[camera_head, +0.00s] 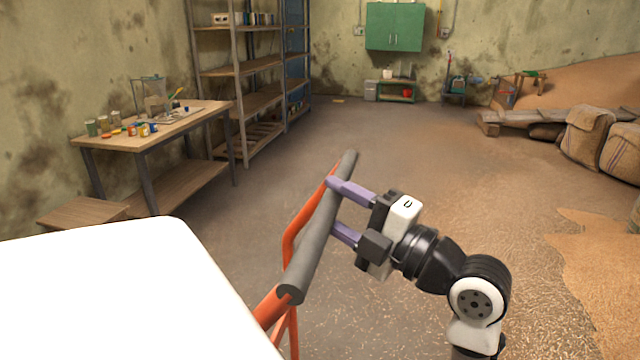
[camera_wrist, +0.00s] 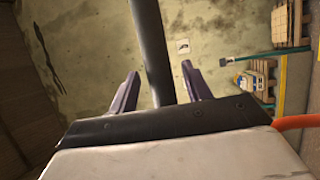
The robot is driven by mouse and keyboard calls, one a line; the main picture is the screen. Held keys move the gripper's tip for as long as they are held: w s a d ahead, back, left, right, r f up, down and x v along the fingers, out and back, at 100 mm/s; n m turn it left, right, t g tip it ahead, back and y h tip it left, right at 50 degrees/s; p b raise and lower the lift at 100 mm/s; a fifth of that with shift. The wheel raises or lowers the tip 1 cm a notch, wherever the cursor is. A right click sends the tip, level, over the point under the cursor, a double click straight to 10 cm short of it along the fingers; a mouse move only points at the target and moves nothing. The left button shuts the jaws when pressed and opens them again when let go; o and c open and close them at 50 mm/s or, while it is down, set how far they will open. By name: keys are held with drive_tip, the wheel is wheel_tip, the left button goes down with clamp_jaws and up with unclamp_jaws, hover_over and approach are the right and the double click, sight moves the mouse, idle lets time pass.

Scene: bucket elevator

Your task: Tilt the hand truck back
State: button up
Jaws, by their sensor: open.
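The hand truck shows in the head view as an orange tube frame (camera_head: 302,226) with a grey padded handle bar (camera_head: 325,222) along its top. Its lower part is out of view or hidden. My gripper (camera_head: 335,205) is at the middle of the grey handle, coming from the right, with its two purple fingers apart. In the wrist view the dark handle bar (camera_wrist: 152,50) runs between the open fingers of my gripper (camera_wrist: 160,90), with a gap showing on each side. I cannot tell whether either finger touches the bar.
A wooden workbench (camera_head: 160,122) with small jars stands at the left, beside a tall shelf rack (camera_head: 240,70). A green cabinet (camera_head: 395,27) hangs on the back wall. Sacks (camera_head: 587,135) and a grain heap (camera_head: 590,85) lie at the right. The middle floor is clear.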

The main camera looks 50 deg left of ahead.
drive_tip(key=x, duration=0.3)
drive_tip(key=shift+a+p, duration=0.2)
drive_tip(key=shift+p, duration=0.2)
clamp_jaws()
